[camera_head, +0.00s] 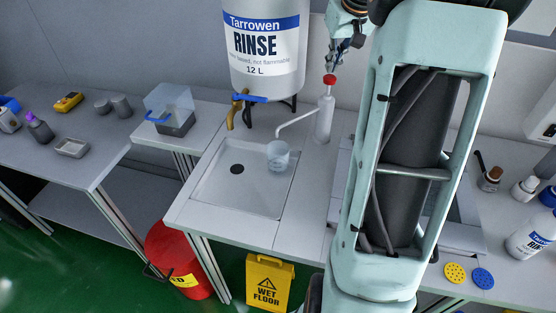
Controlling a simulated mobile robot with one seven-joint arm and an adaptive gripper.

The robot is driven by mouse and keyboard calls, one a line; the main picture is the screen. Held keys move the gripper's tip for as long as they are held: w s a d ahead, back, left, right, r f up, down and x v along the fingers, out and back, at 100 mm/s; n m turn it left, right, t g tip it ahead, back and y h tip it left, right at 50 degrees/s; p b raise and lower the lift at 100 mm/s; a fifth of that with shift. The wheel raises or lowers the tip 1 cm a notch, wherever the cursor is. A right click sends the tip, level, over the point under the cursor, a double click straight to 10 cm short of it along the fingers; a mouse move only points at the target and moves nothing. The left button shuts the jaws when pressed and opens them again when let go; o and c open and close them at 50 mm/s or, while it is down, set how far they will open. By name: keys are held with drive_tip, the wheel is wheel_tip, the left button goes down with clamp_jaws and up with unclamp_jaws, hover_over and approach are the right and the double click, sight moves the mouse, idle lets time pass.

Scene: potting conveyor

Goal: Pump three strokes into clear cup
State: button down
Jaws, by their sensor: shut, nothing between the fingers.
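The pump bottle (325,117) is white with a red top (329,79). It stands upright at the back of the sink bench, and its long spout reaches left and down. The clear cup (278,154) stands at the sink basin, under the spout's end. It looks pale and see-through; I cannot tell how much liquid is in it. My gripper (331,68) is shut, just above the red top. I cannot tell whether it touches the top. My arm hides part of the bench to the right.
A large Tarrowen rinse tank (264,45) with a brass tap (236,105) stands left of the pump bottle. The sink basin (220,190) has a dark drain. A clear box (170,108) stands further left. Bottles (525,188) stand at right. A yellow wet-floor sign (268,283) and red bin (177,262) are below.

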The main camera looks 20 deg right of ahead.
drive_tip(key=shift+r, duration=0.1)
idle(0.3)
wheel_tip(320, 180, up, 6)
drive_tip(key=p, duration=0.5)
idle(0.4)
